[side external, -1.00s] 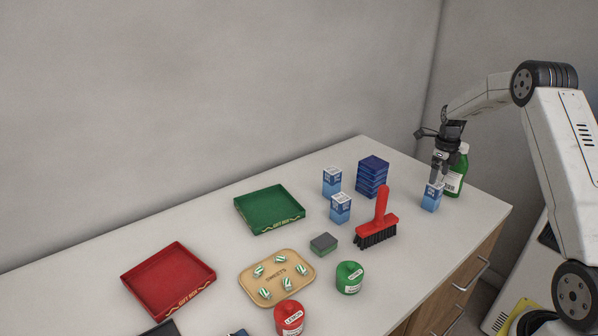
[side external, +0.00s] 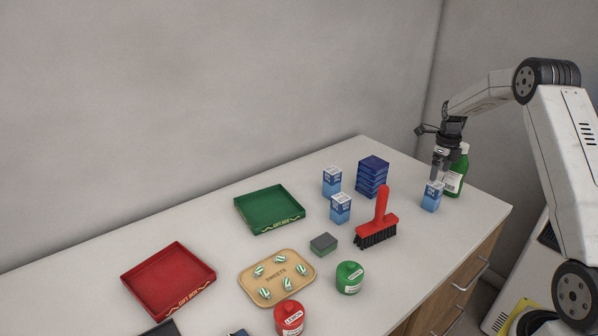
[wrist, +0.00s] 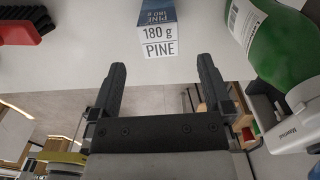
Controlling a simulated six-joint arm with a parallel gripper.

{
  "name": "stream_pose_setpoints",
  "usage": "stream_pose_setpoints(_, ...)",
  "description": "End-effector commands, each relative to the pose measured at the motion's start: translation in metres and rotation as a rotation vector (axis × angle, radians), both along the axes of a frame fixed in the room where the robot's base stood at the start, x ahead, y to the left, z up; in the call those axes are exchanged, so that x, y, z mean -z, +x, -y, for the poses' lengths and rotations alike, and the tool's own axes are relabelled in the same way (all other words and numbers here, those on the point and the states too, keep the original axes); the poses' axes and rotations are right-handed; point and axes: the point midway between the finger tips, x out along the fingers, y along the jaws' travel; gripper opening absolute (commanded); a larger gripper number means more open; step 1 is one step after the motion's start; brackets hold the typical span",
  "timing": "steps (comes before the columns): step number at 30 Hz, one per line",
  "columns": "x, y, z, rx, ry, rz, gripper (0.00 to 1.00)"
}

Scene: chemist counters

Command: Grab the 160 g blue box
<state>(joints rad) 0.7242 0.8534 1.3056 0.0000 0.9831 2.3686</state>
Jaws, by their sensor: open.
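A light blue box (side external: 431,198) stands near the right end of the counter, right below my gripper (side external: 437,178). In the wrist view this box (wrist: 158,42) reads "180 g PINE" and lies just beyond the gap between my open fingertips (wrist: 161,68). My gripper is empty, and the box is not between its fingers. Two similar light blue boxes stand further left, one at the back (side external: 332,182) and one in front of it (side external: 340,209). Their weight labels are too small to read.
A green bottle (side external: 457,175) stands close behind the right box. A red brush (side external: 378,225) and a dark blue stack (side external: 372,177) are to its left. Green tray (side external: 268,223), red tray (side external: 169,290) and sweets board (side external: 259,294) lie further left.

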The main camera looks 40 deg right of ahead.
Motion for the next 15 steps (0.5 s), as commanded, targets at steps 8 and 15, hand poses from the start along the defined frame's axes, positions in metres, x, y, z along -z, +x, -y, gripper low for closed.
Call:
stream_pose_setpoints(8,-0.037,0.005,-0.008,-0.035,-0.006,-0.020,1.00)
stream_pose_setpoints(15,-0.026,0.025,-0.046,-0.232,-0.062,-0.148,1.00)
